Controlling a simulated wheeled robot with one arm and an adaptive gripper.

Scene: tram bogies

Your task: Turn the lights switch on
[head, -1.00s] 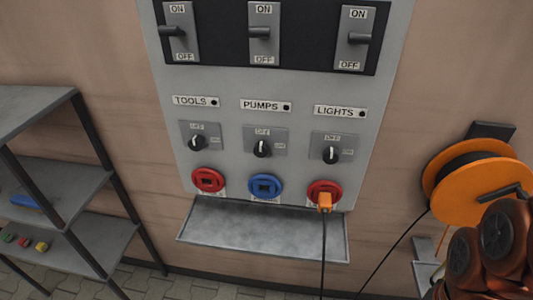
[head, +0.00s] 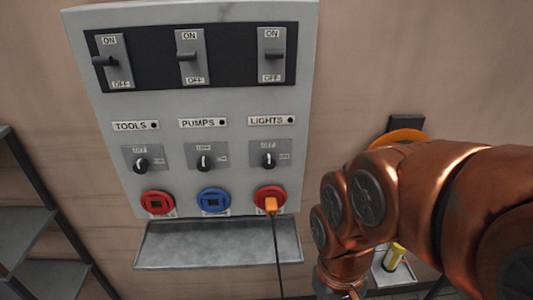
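The grey wall panel (head: 100,180) carries a column labelled LIGHTS (head: 266,120) at its right. The black rotary lights switch (head: 268,160) there points up, toward its OFF mark; ON is at its right. The dot beside the label is dark. Above it is a lever breaker (head: 271,55) with ON at the top and OFF at the bottom; its lever sticks out near the middle. Below, an orange plug (head: 271,205) sits in a red socket (head: 264,193). My arm reaches in from the right, apart from the panel. My gripper is below the picture edge.
The TOOLS knob (head: 141,164) and PUMPS knob (head: 204,162) are left of the lights knob. A metal ledge (head: 218,245) juts out below the sockets, with a cable hanging past it. A shelf rack (head: 40,225) stands left. An orange reel (head: 400,136) is partly behind my arm.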

